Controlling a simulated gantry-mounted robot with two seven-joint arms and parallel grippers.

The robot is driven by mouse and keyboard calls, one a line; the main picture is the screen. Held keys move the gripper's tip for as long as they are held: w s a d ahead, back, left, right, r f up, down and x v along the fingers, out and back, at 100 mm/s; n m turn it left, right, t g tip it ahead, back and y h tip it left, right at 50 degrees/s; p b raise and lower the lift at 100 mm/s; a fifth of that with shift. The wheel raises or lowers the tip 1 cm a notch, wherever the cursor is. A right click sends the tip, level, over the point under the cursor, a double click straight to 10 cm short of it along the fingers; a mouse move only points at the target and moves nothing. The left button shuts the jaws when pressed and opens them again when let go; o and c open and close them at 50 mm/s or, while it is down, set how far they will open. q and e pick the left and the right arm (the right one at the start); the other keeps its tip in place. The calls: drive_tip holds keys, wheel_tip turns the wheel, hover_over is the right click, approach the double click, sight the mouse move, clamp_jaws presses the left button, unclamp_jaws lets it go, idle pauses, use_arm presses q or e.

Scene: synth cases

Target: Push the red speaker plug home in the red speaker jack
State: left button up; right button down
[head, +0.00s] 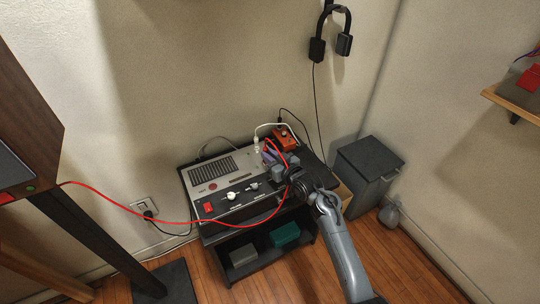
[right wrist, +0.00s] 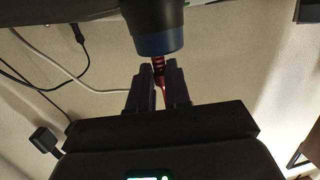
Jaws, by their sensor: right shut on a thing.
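My right gripper (head: 279,165) is at the right end of a grey amplifier-like unit (head: 228,186) in the head view. In the right wrist view its two fingers (right wrist: 159,88) are shut on the red speaker plug (right wrist: 158,64), a thin ribbed red piece. The plug's upper end meets a dark round part with a blue band (right wrist: 159,44); I cannot tell whether it is inside that part or behind it. A red cable (head: 160,221) runs from the left to the unit and the gripper. The red speaker jack is not distinguishable. My left gripper is not in view.
An orange box (head: 285,138) with a white cable stands behind the gripper. A dark bin (head: 369,170) stands right of the unit. A wooden cabinet (head: 28,105) is at the left. Headphones (head: 330,35) hang on the wall, with a shelf (head: 515,100) at the right.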

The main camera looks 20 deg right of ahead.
drive_tip(key=shift+f+b, duration=0.3)
drive_tip(key=shift+f, duration=0.3)
drive_tip(key=c, duration=1)
unclamp_jaws()
drive_tip(key=shift+s+d+r+p, duration=0.15)
drive_tip(key=shift+s+r+p, duration=0.05)
drive_tip(key=shift+s+p, duration=0.25)
drive_tip(key=r+p, duration=0.2)
drive_tip(key=p, duration=0.2)
hover_over(287, 186)
drive_tip(key=shift+f, duration=0.25)
drive_tip(key=shift+s, duration=0.5)
